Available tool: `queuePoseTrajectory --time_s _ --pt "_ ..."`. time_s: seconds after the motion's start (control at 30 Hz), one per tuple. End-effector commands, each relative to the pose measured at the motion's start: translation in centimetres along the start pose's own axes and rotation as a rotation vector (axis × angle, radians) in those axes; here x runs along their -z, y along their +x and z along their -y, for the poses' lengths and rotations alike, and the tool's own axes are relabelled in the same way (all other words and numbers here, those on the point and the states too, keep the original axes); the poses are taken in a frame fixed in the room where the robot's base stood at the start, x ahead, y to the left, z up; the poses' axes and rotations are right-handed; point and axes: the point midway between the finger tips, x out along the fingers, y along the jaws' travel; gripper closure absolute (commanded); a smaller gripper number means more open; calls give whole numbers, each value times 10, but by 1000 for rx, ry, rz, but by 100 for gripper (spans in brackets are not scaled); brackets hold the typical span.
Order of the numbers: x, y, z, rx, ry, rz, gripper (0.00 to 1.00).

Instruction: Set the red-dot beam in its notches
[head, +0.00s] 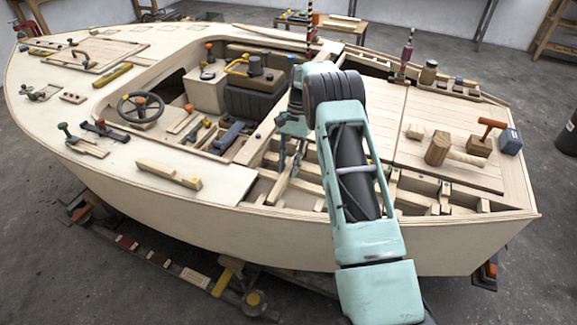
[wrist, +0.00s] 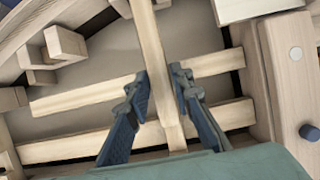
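My gripper (wrist: 160,82) is over the open framed bay of the boat hull. In the wrist view its two fingers close on both sides of a pale wooden beam (wrist: 152,45), with the pads against its sides. The beam runs away from me and lies across two crosswise timbers (wrist: 85,96) in the picture; I cannot tell whether it touches them. No red dot shows on it. In the head view my gripper (head: 289,165) is partly hidden by my arm, and the beam (head: 282,184) slants down-left from it. Whether its ends sit in notches cannot be told.
Notched blocks (wrist: 62,45) stand at the bay's edge. A loose wooden piece (head: 168,175) rests on the near left deck. A steering wheel (head: 141,106) stands further left.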

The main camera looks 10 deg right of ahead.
Motion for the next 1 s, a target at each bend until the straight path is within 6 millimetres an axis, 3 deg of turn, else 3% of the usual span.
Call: queuePoseTrajectory --time_s 0.13,0.47,0.8,1.0 --pt "0 0 0 0 0 0 63" --pt "0 -5 0 1 0 -1 63" --pt "1 -54 0 1 0 -2 63" --pt "0 -71 0 1 0 -1 63"
